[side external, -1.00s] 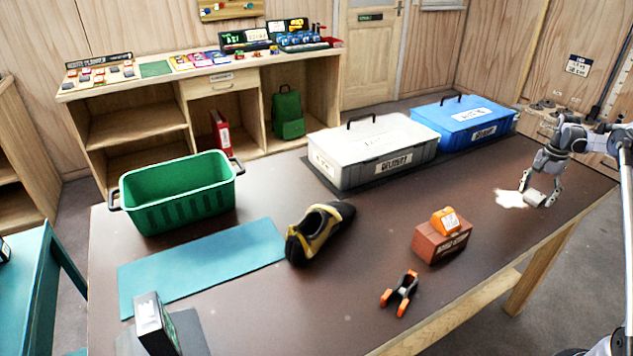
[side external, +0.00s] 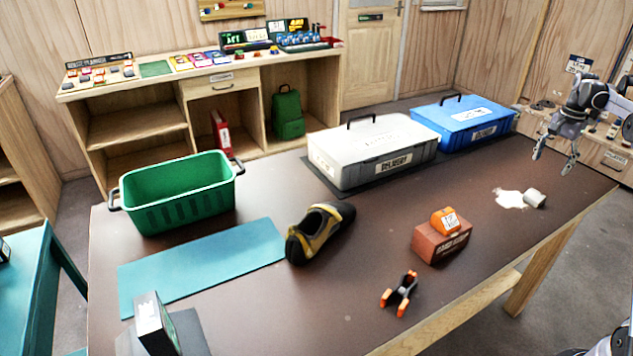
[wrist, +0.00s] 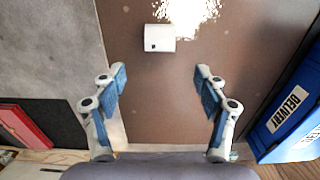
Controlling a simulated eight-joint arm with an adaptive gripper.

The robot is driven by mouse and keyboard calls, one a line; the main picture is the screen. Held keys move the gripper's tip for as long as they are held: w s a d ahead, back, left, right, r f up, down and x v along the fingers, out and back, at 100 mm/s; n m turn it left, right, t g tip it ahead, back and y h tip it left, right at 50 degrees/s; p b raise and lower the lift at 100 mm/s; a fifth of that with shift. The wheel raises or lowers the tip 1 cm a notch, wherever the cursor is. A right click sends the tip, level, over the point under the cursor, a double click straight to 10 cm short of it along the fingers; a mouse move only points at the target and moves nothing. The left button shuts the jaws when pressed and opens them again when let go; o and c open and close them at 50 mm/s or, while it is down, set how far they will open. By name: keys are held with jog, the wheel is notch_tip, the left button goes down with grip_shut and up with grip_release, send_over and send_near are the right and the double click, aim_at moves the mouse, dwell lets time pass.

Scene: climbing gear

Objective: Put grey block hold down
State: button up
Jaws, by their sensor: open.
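A small pale grey piece (side external: 535,199) lies at the right end of the brown table; it is the one thing that fits the grey block hold. It touches or lies right beside a white powdery patch (side external: 509,198). In the wrist view the piece (wrist: 159,45) looks squarish, with a small dark mark, and sits beyond the fingertips. My gripper (side external: 553,163) is open and empty above the table, up and slightly right of the piece. In the wrist view my gripper (wrist: 160,72) has its fingers wide apart with nothing between them.
A blue lidded box (side external: 468,122) and a white lidded box (side external: 373,152) stand at the back. An orange hold (side external: 445,221) sits on a reddish block (side external: 440,243). A shoe (side external: 318,232), clamp (side external: 399,294) and green crate (side external: 178,196) lie leftward. The table around the piece is mostly clear.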

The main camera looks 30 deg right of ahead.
jog(key=w+a+r+n+t, duration=0.1)
jog(key=w+a+r+n, duration=0.2)
jog(key=a, duration=0.6)
jog(key=a+r+n+t+h, duration=0.1)
jog(key=a+r+n, duration=0.1)
jog(key=a+r, duration=0.45)
jog(key=w+a+r+n+t, duration=0.1)
jog(key=w+a+r+n, duration=0.15)
jog(key=a, duration=0.75)
jog(key=s+a+f+n+t, duration=0.1)
jog(key=s+a+f+n, duration=0.1)
jog(key=s+a, duration=0.3)
jog(key=s+a+f+n+t, duration=0.1)
jog(key=s+a+n, duration=0.4)
jog(key=a, duration=0.6)
jog(key=s+a+f+n+t+y, duration=0.1)
jog(key=s+a+f+n+t, duration=0.1)
jog(key=a, duration=0.7)
jog(key=s+f+n, duration=0.1)
jog(key=s, duration=0.1)
jog(key=shift+s, duration=0.4)
jog(key=shift+n, duration=0.25)
